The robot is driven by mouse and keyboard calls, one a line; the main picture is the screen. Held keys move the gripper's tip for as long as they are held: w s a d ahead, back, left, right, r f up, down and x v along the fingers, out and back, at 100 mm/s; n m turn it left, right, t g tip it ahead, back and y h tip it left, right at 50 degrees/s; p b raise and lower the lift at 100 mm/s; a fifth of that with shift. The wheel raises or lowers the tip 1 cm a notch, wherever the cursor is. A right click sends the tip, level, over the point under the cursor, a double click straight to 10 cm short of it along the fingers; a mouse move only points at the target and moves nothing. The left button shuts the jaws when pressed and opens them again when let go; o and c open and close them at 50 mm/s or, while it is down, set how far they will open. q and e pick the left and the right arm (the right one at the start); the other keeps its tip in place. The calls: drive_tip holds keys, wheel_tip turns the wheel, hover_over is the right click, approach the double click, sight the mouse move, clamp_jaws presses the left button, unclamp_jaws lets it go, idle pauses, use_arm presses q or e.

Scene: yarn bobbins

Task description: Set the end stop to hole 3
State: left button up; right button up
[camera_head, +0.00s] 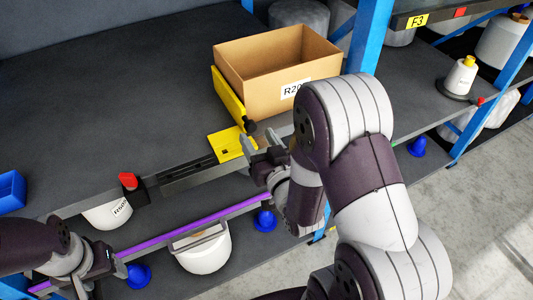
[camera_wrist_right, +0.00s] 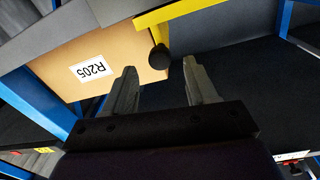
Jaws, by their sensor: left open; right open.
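The yellow end stop (camera_head: 229,97) stands upright on the shelf at the left side of an open cardboard box, with a flat yellow foot (camera_head: 228,146) towards the front edge. A black knob (camera_head: 250,126) sits at its near end; it also shows in the right wrist view (camera_wrist_right: 160,57). A dark slotted rail (camera_head: 190,174) runs along the shelf edge left of the foot; I cannot read hole numbers. My right gripper (camera_head: 252,151) is open and empty just in front of the knob, which lies beyond its fingertips (camera_wrist_right: 161,66). My left gripper (camera_head: 116,262) is open, low at the left.
The cardboard box (camera_head: 262,89) labelled R205 stands right of the end stop, near a blue post (camera_head: 370,38). A red-topped block (camera_head: 129,182) sits at the rail's left end.

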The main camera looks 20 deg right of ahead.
drive_tip(key=s, duration=0.5)
drive_tip(key=shift+s, duration=0.1)
drive_tip(key=shift+f, duration=0.15)
drive_tip(key=s+f+g, duration=0.4)
drive_tip(key=f+g, duration=0.6)
drive_tip(key=f, duration=0.2)
drive_tip(key=s+a+r+n+g+p, duration=0.2)
drive_tip(key=s+r+g+p, duration=0.1)
drive_tip(key=r+g, duration=0.3)
drive_tip(key=shift+s+a+r+g, duration=0.3)
drive_tip(key=shift+s+r, duration=0.15)
drive_tip(key=shift+r, duration=0.55)
